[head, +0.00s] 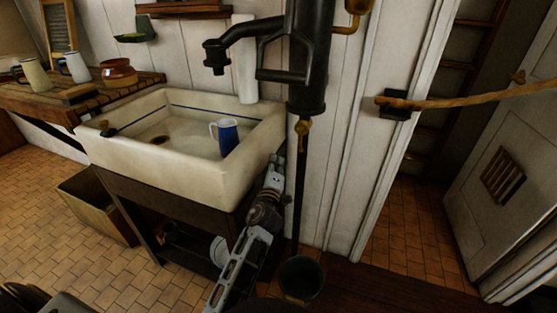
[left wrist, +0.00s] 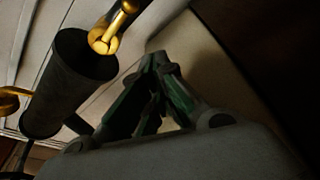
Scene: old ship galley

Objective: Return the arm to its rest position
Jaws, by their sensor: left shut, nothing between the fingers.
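My left gripper (head: 277,166) is at the right front corner of the sink, with its arm link reaching up from the bottom of the head view. In the left wrist view its fingers (left wrist: 158,62) come together at the tips, with nothing between them. The hand is beside the lower part of the black pump and its brass fitting. I cannot tell whether it touches the sink. My right gripper is not in view.
A white sink (head: 180,178) holds a blue mug (head: 228,137). The black pump (head: 307,85) stands at the wall, with a bucket (head: 301,279) on the floor below. A wooden counter (head: 30,98) with mugs and a pot is at left.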

